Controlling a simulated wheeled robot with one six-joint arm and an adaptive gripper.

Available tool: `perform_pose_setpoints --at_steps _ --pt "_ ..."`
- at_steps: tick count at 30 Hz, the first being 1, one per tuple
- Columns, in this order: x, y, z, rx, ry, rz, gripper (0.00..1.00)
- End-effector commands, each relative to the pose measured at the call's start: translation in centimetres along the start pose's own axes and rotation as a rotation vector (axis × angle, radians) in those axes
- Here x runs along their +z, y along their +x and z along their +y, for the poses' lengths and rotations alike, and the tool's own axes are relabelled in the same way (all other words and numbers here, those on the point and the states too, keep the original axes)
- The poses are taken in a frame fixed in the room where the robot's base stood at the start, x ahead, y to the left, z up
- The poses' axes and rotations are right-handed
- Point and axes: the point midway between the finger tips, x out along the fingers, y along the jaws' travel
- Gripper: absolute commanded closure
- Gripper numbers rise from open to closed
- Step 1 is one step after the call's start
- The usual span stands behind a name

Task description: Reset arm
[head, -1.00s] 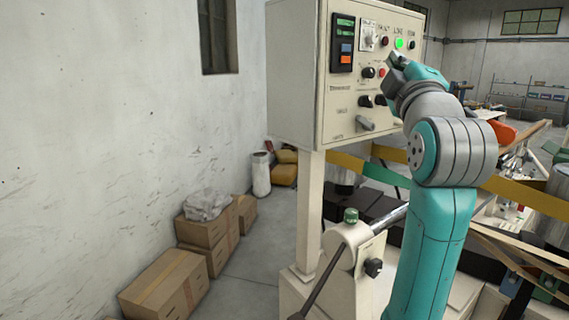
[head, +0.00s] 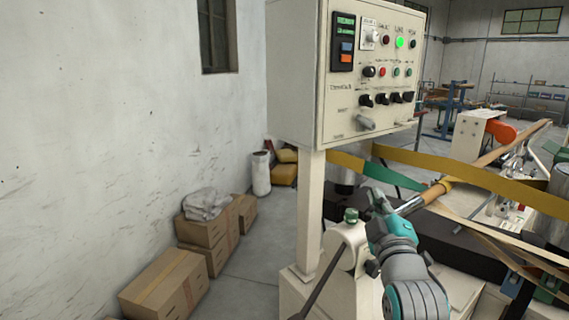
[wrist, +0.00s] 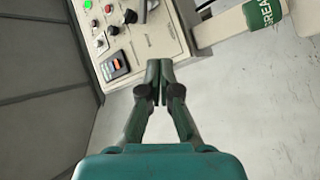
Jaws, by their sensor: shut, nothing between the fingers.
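The panel also shows at the top of the wrist view (wrist: 150,50). I cannot tell from the head view how near the fingers are to the shaft.
Yellow and green bands (head: 470,170) run right from the panel post (head: 309,210). A long brown tube (head: 500,150) extends toward the back right. Cardboard boxes (head: 165,284) line the wall at left. The floor (head: 245,295) between boxes and machine is clear.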

Motion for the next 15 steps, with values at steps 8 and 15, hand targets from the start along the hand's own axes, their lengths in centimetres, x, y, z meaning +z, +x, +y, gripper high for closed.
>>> perform_pose_setpoints --at_steps 8,15 --pt "5.5 -6.8 -8.2 -0.072 0.129 -0.041 1.0" --pt "9.2 -13.7 -13.7 -0.126 0.245 -0.082 1.0"
